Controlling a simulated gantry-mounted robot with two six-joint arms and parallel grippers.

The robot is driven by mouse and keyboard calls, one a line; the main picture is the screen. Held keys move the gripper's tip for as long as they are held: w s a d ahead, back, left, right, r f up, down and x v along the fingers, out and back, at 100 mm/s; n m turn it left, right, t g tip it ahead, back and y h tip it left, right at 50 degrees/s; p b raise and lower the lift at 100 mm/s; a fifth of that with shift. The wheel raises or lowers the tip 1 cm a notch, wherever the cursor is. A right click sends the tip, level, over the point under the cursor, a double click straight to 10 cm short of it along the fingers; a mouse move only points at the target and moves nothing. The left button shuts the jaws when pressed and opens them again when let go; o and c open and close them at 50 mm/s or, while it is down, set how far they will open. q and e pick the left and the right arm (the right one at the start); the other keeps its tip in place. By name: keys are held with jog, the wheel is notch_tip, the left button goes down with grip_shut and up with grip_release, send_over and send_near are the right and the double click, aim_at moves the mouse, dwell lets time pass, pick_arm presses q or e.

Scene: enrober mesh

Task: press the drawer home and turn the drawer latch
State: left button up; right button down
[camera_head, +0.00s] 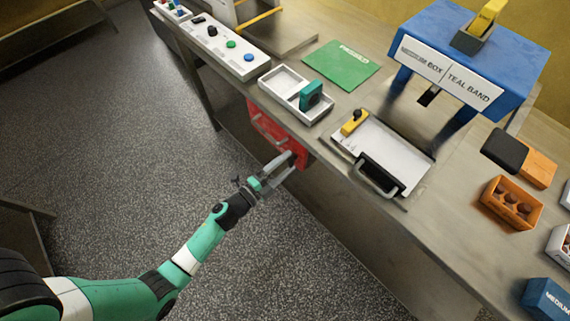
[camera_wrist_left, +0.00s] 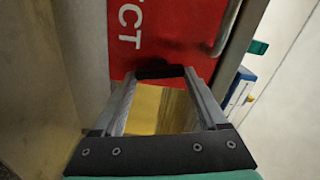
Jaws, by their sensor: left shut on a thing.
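The red drawer (camera_head: 259,112) sits under the front edge of the steel bench. Its front carries a pale bar handle (camera_head: 268,130). In the left wrist view the red drawer front (camera_wrist_left: 90,25) shows white letters ending in "CT", with the metal handle (camera_wrist_left: 228,28) at the right. My left gripper (camera_head: 285,164) is at the drawer front's right end, shut on a small black piece (camera_wrist_left: 160,71), which looks like the drawer latch. The fingertips partly hide the latch, and its turn angle is unclear. I cannot tell whether the drawer is fully flush. My right gripper is out of view.
On the bench above are a white button panel (camera_head: 210,40), a two-part white tray (camera_head: 285,82), a green mat (camera_head: 340,65) and a clipboard-like plate (camera_head: 405,155). A blue stand (camera_head: 470,45) and an orange box (camera_head: 512,205) stand further right. The floor before the drawer is clear.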

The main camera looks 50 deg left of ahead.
pick_arm(q)
jog(key=shift+m, duration=0.7)
jog(key=o, duration=1.3)
jog(key=shift+s, duration=0.1)
jog(key=s+p, duration=0.2)
jog(key=s, duration=0.9)
jog(key=shift+s+d+p, duration=0.2)
jog(key=shift+s+p, duration=0.05)
jog(key=shift+p, duration=0.05)
